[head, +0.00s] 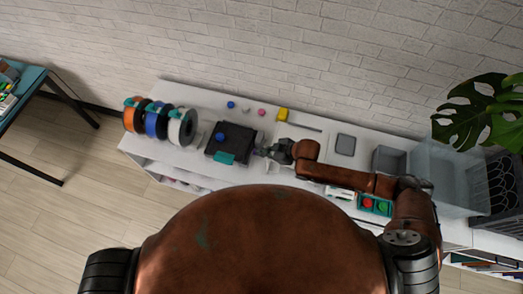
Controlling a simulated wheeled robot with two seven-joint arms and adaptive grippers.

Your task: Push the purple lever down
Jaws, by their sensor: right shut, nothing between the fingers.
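I cannot make out a purple lever for certain. My left gripper is not in view.
Orange, blue and white spools (181,128) stand left on the white bench (310,134). A clear bin (445,180) and a plant (480,112) stand right.

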